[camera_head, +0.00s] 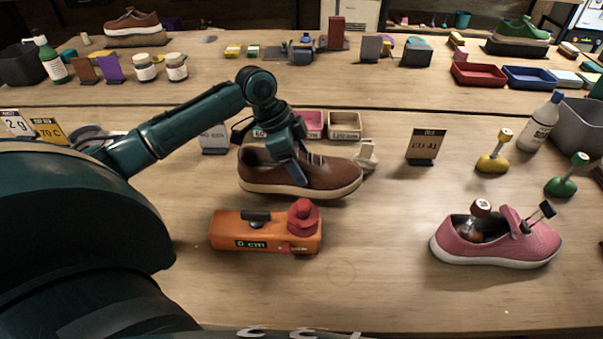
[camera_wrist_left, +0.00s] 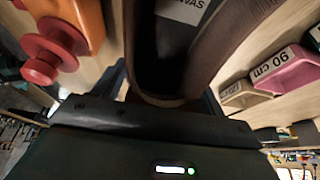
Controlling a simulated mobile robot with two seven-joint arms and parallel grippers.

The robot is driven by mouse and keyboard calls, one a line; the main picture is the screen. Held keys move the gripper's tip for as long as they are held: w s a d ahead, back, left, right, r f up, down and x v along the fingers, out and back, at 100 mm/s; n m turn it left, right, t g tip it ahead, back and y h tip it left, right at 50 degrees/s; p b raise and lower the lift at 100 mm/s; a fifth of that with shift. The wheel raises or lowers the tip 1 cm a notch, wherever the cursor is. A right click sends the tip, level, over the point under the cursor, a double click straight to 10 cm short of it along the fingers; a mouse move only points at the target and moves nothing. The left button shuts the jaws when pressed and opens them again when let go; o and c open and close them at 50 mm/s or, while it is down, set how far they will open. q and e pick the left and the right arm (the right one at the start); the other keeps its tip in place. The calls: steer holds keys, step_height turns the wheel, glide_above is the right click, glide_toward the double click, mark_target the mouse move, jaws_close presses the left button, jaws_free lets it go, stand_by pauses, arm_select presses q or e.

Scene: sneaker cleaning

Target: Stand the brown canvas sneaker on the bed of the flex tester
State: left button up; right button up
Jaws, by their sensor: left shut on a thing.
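The brown sneaker (camera_head: 325,176) is near the middle of the front table, sole down, toe to the right. My left gripper (camera_head: 290,170) is shut on it from above, near its heel half. In the left wrist view the sneaker (camera_wrist_left: 215,50) fills the upper middle, with a CANVAS label inside. I cannot tell whether its sole touches the table. An orange device (camera_head: 232,232) with a red knob and a display ending in "cm" stands just in front of it; I cannot tell for sure whether this is the flex tester. My right gripper is not in view.
A pink sneaker (camera_head: 510,243) stands at the right with tools in it. Behind the brown sneaker are small labelled trays (camera_head: 345,122) and a grey card stand (camera_head: 214,140). The table between the orange device and pink sneaker is clear.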

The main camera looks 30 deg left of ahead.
arm_select(q)
steer(key=shift+f, duration=1.9)
steer(key=shift+f, duration=0.1)
steer(key=o, duration=1.2)
